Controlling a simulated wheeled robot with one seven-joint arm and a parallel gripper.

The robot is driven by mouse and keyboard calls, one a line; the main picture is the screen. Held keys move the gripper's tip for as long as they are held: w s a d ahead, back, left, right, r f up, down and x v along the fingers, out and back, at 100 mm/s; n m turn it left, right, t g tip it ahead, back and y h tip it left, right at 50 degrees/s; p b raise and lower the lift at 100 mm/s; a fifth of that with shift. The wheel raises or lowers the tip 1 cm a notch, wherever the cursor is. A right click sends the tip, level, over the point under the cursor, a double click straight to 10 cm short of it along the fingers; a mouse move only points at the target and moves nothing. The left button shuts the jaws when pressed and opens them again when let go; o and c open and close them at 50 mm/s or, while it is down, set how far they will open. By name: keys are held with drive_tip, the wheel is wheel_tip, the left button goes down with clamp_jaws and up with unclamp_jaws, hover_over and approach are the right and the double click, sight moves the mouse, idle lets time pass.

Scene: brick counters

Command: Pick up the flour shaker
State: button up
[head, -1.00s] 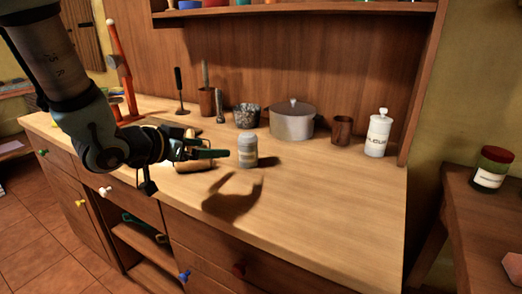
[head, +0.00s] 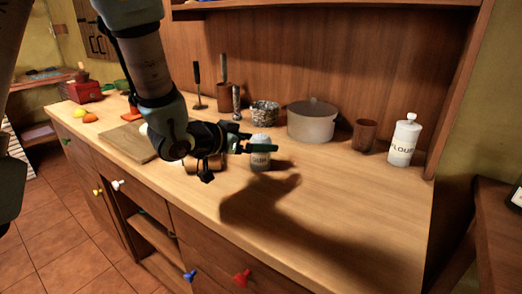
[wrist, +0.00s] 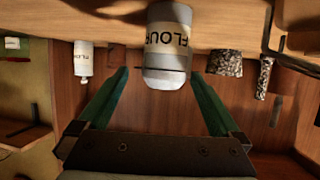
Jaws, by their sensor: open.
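A small pale grey shaker (head: 261,160) stands upright on the wooden counter in the head view. In the wrist view, which is upside down, this shaker (wrist: 168,35) has a FLOUR label and sits between my two green fingers. My gripper (head: 262,143) is open around its upper part in the head view; it also shows in the wrist view (wrist: 160,76). I see a gap on each side of the shaker. A taller white canister with a knob (head: 404,143), also marked FLOUR, stands at the right end of the counter and shows in the wrist view (wrist: 83,62).
A lidded pot (head: 311,124), a brown cup (head: 366,135) and a speckled bowl (head: 265,114) stand behind the shaker. A cutting board (head: 128,142) lies to the left. The counter's front right is clear, under my arm's shadow. A shelf runs above the back panel.

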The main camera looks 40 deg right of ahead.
drive_tip(key=shift+w+p+x, duration=0.2)
drive_tip(key=shift+p+x, duration=0.25)
drive_tip(key=shift+x, duration=0.85)
drive_tip(key=shift+w+p+x, duration=0.15)
drive_tip(key=shift+p+x, duration=0.25)
drive_tip(key=shift+x, duration=0.9)
drive_tip(key=shift+c, duration=0.2)
drive_tip(key=c, duration=1.5)
